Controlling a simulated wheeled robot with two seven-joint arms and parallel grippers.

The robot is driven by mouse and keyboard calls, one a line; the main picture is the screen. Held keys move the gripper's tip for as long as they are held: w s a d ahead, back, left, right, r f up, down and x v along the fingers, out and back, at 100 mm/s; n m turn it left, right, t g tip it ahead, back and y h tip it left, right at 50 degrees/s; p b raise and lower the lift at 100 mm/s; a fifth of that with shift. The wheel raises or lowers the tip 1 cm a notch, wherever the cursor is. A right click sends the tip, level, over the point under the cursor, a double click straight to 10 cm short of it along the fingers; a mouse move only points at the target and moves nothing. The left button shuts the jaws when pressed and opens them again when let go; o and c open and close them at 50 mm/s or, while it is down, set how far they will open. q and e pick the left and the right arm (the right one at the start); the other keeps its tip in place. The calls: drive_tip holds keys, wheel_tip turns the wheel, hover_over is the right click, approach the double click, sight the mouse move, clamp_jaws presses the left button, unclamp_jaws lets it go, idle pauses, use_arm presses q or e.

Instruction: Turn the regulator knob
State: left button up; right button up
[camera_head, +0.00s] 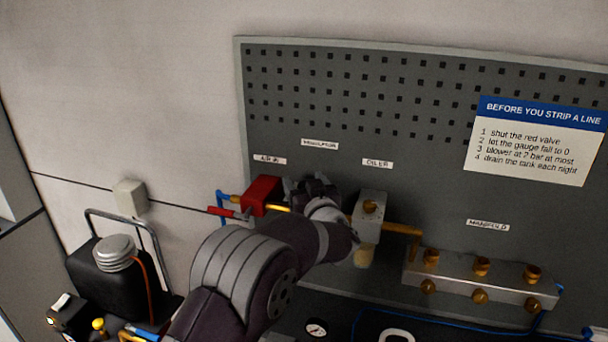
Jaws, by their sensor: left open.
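My left arm comes in from the lower left, and its gripper (316,190) is at the pegboard, below the regulator label (320,144). The jaws are open, though the fingers are small and dark here. The regulator and its knob are hidden behind my gripper and wrist. I cannot tell whether the fingers touch the knob. A red block (262,195) with a red lever sits just left of the gripper. The oiler (368,224), a pale block with a brass cap, stands just right of it. My right gripper is not in view.
A notice (535,140) hangs on the grey pegboard (400,95). A black tank-like unit (105,275) with a handle stands at the lower left. A blue hose (440,314) and small gauge (316,328) lie below.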

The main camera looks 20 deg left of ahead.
use_arm(q)
drive_tip(key=shift+w, duration=0.4)
drive_tip(key=c, duration=0.9)
drive_tip(key=shift+c, duration=0.2)
drive_tip(key=o, duration=0.9)
drive_tip(key=shift+o, duration=0.2)
